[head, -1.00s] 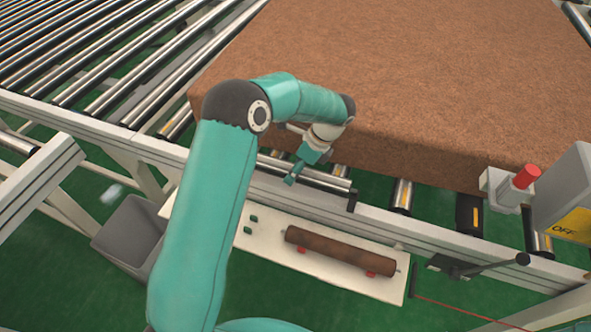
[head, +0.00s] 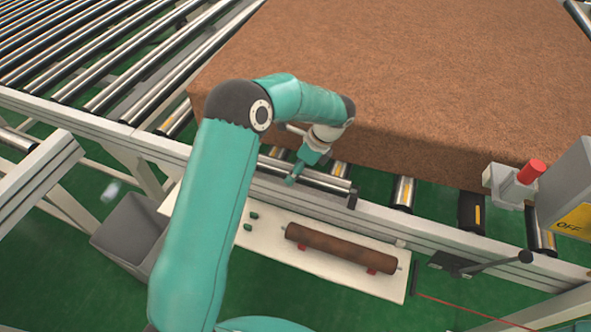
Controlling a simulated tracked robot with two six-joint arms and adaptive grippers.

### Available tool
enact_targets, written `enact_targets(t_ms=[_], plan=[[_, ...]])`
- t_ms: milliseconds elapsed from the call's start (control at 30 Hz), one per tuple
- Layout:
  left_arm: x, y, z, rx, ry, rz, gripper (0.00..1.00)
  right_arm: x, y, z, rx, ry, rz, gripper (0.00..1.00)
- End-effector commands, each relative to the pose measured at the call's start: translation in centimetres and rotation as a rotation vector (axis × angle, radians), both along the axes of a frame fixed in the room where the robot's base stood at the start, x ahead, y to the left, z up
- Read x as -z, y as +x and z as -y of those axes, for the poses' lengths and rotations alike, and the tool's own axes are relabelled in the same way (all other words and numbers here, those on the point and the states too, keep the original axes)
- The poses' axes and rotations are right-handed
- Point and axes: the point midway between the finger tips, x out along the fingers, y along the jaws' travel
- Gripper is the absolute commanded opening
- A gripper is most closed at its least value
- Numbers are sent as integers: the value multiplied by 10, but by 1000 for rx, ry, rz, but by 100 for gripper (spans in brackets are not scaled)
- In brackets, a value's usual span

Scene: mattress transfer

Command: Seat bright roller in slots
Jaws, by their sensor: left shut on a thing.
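The bright roller (head: 327,182) is a silver cylinder lying along the inner side of the conveyor's near rail, in front of the brown mattress. My left gripper (head: 292,179) reaches down from above and is shut on the roller left of its middle. The fingers hide part of the roller. A dark bracket (head: 352,198) stands at the roller's right end. I cannot tell whether the roller's ends lie down in the slots; its left end is behind my arm. My right gripper is not in view.
A rusty brown roller (head: 340,248) lies on red supports on a white shelf (head: 285,255) below the rail. Green supports (head: 250,222) there are empty. The brown mattress (head: 400,80) covers the conveyor behind. A red button (head: 531,171) and a grey bin (head: 128,232) flank the area.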

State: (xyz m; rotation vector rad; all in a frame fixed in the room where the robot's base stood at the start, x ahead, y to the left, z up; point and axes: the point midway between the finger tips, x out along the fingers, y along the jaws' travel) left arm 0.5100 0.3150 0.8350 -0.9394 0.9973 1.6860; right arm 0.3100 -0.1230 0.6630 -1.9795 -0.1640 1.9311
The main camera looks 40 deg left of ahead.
Motion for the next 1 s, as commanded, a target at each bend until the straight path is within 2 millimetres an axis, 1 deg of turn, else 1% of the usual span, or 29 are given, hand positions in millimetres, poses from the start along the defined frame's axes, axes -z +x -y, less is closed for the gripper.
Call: enact_targets(t_ms=[500, 533, 700, 1000], plan=[[12, 0, 0, -1, 1, 0, 0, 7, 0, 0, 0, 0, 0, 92], [12, 0, 0, -1, 1, 0, 52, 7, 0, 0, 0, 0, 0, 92], [11, 0, 0, -1, 1, 0, 80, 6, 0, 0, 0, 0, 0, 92], [13, 0, 0, 0, -1, -2, 80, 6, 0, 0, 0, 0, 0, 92]])
